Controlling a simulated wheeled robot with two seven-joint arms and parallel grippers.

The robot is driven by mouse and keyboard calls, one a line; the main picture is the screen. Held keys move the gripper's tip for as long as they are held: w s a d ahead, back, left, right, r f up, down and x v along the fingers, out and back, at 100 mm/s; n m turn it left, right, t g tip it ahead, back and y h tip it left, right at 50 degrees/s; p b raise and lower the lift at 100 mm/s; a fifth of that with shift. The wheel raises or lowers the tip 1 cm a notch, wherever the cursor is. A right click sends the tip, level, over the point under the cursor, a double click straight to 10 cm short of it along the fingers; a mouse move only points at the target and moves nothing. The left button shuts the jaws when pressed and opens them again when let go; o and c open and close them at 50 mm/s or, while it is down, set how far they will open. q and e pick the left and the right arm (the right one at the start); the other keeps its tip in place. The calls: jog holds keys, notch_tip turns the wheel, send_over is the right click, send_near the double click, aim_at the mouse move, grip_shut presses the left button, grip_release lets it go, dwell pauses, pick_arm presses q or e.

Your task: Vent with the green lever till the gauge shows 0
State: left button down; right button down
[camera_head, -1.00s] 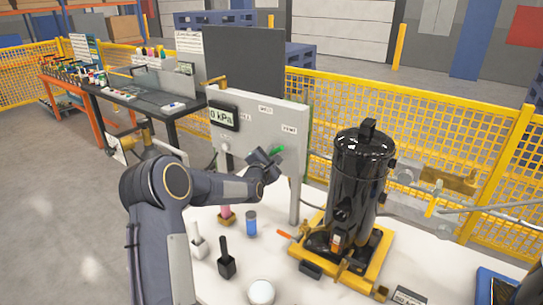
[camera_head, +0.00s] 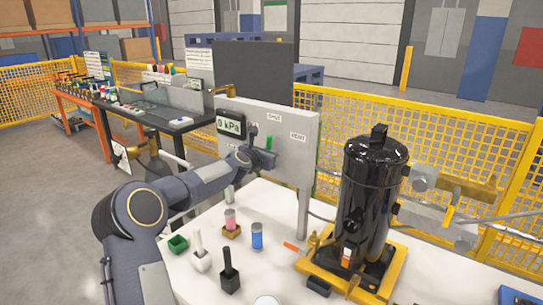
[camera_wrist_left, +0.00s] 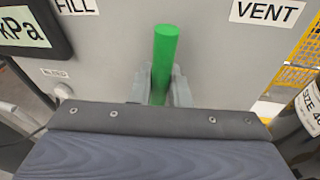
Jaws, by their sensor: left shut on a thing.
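The green lever (camera_head: 268,143) stands upright on the grey panel (camera_head: 299,160). In the left wrist view the lever (camera_wrist_left: 165,58) points straight up between the FILL label (camera_wrist_left: 76,5) and the VENT label (camera_wrist_left: 267,12). My left gripper (camera_head: 264,150) is shut on it, with one finger on each side in the left wrist view (camera_wrist_left: 160,85). The gauge (camera_head: 230,126) on the panel's left reads 0 kPa in the head view; only "kPa" shows in the left wrist view. My right gripper is not in view.
A black compressor (camera_head: 370,200) stands on a yellow pallet (camera_head: 388,272) right of the panel. On the white table, a blue-filled jar (camera_head: 257,236), a pink-filled jar (camera_head: 230,221) and a black holder (camera_head: 230,280) stand in front of the panel. Yellow mesh fencing (camera_head: 450,150) runs behind.

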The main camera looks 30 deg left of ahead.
pick_arm(q)
jog(key=shift+a+n+p, duration=0.3)
jog(key=shift+a+n, duration=0.15)
jog(key=shift+n, duration=0.05)
jog(key=c, duration=1.4)
grip_release()
jog(key=b+v, duration=0.3)
jog(key=v, duration=0.4)
jog(key=shift+s+r+b, duration=0.1)
jog(key=shift+s+b, duration=0.2)
jog(key=shift+s, duration=0.05)
